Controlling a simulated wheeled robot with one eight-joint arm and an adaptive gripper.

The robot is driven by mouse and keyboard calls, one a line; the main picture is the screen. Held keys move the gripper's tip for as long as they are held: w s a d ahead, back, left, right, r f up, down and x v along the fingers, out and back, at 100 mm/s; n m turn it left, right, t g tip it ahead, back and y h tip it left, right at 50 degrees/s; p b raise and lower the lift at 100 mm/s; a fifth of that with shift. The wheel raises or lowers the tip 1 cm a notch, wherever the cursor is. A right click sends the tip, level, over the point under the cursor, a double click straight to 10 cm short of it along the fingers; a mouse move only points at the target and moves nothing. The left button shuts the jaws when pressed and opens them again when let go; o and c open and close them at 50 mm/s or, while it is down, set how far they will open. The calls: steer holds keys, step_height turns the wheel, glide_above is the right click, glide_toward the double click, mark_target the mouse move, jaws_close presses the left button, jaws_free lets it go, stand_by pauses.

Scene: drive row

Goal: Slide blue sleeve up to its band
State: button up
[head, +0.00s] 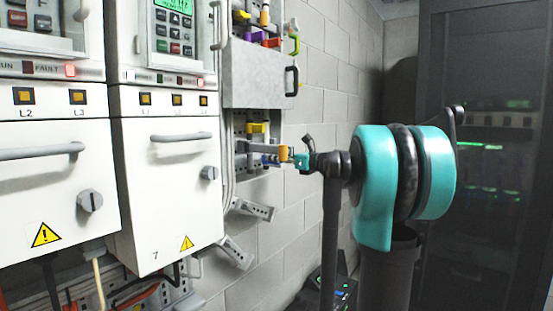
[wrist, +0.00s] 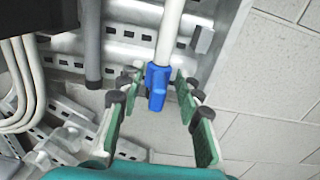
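In the wrist view, the blue sleeve (wrist: 157,80) sits around a white cable (wrist: 169,35) that runs up past the top of the picture. My gripper (wrist: 155,92) is open, with green-padded fingers on both sides of the sleeve. Gaps show between the pads and the sleeve, so the fingers do not appear to grip it. I cannot make out a band on the visible part of the cable. In the head view, my arm reaches left to the wall beside the cabinets; the gripper there is small, and the sleeve cannot be told apart surely.
A white drive cabinet (head: 168,180) with a handle stands left of my gripper. A grey box (head: 264,80) is on the wall above it. In the wrist view, slotted metal rails lie behind the sleeve, several pale cables (wrist: 28,85) run at left, and bare block wall (wrist: 275,85) is at right.

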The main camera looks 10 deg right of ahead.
steer(key=shift+c, duration=0.4)
jaws_close()
step_height(320, 180, up, 12)
steer(key=shift+r, duration=0.25)
stand_by(0.3)
steer(key=shift+o, duration=0.4)
jaws_free()
steer(key=shift+d, duration=0.1)
